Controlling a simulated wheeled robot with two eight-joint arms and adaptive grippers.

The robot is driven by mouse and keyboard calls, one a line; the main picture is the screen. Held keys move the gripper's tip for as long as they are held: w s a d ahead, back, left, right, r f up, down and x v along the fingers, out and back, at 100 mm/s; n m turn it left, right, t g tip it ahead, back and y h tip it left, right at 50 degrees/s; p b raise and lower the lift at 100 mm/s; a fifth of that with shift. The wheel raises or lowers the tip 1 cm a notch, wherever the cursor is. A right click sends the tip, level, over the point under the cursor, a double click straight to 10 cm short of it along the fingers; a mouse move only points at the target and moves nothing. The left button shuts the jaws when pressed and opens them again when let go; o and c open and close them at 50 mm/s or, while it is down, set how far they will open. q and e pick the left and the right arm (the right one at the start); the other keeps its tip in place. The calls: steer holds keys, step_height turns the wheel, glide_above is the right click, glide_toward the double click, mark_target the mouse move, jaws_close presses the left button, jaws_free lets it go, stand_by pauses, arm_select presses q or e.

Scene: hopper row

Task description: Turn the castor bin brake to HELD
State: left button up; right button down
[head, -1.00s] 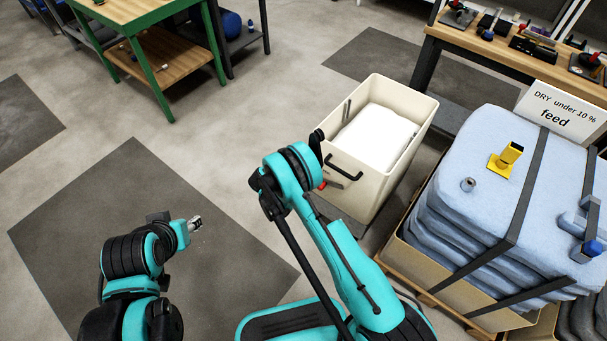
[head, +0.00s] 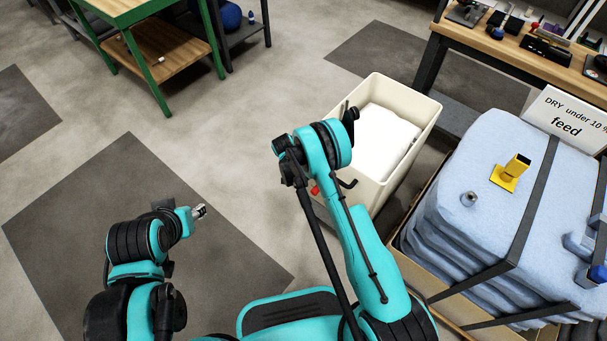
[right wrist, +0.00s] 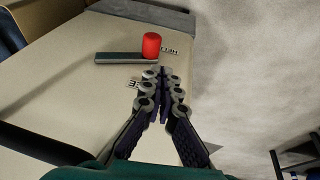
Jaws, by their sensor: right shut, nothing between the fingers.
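The cream castor bin (head: 414,138) stands right of centre in the head view. Its brake lever (right wrist: 118,58), a dark bar with a red knob (right wrist: 152,45) at its right end, is on the bin face in the right wrist view. The knob also shows in the head view (head: 315,189). A small label (right wrist: 169,51) beside the knob seems to read HELD, inverted. Another label (right wrist: 132,84) is partly hidden by my fingers. My right gripper (right wrist: 163,73) is shut and empty, just below the knob in the picture. My left gripper (head: 200,211) is over the floor, far from the bin.
Stacked blue sacks (head: 487,160) on a pallet stand close right of the bin, with a feed sign (head: 566,119) behind. A workbench (head: 480,45) is at the back right, a green table (head: 125,15) at the back left. The floor left of the bin is clear.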

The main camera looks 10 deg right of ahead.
steer(key=b, duration=0.3)
glide_above(312, 194)
steer(key=w, duration=0.1)
step_height(312, 194, down, 6)
steer(key=shift+a+f, duration=0.15)
steer(key=shift+f, duration=0.05)
steer(key=shift+f, duration=0.9)
steer(key=shift+s+f, duration=0.15)
steer(key=shift+f, duration=1)
steer(key=shift+s+d+f, duration=0.2)
steer(key=shift+f, duration=0.25)
steer(key=shift+s+d+f, duration=0.15)
steer(key=shift+f, duration=0.25)
